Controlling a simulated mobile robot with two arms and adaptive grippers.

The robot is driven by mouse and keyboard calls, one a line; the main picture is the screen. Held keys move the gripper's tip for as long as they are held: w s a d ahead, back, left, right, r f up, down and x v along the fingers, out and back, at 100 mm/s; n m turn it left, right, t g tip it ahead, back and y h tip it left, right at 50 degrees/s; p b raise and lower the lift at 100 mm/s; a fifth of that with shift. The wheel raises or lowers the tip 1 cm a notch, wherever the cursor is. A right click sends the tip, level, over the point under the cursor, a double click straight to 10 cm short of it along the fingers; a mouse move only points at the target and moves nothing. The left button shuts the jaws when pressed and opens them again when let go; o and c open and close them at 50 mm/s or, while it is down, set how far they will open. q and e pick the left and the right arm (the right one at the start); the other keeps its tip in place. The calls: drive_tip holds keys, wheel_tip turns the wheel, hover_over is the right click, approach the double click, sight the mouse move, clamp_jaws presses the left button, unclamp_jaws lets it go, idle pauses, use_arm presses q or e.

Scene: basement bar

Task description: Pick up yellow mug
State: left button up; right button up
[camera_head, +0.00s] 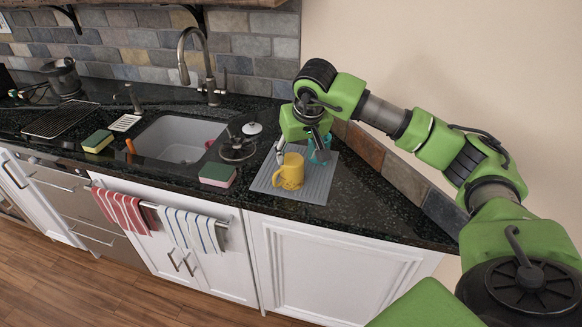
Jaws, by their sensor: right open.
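The yellow mug (291,172) stands upright on a grey ribbed drying mat (316,190) on the black counter, to the right of the sink. Its handle points to the left. My right gripper (299,156) is open and points down, just above and behind the mug. One finger shows near the mug's left rim, the other near the teal cup. I cannot tell whether the fingers touch the mug. The teal cup (320,151) stands close behind the mug on its right, partly hidden by my gripper. My left gripper is not in view.
A green and pink sponge (216,175) lies left of the mat. A dark pan-like object (237,150) and a white lid (252,128) lie behind it. The sink (180,138) and its faucet (205,75) are farther left. The counter right of the mat is clear up to the wall.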

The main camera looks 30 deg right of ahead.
sight(295, 164)
drive_tip(key=x, duration=0.3)
drive_tip(key=p+x, duration=0.1)
drive_tip(key=x, duration=0.1)
drive_tip(key=p+x, duration=0.1)
drive_tip(key=x, duration=0.1)
drive_tip(key=shift+s+a+f+p, duration=0.1)
drive_tip(key=shift+s+a+p, duration=0.1)
drive_tip(key=shift+s+p, duration=0.1)
drive_tip(key=shift+w+f, duration=0.25)
drive_tip(key=shift+f, duration=0.3)
drive_tip(key=shift+d+r, duration=0.1)
drive_tip(key=c, duration=0.8)
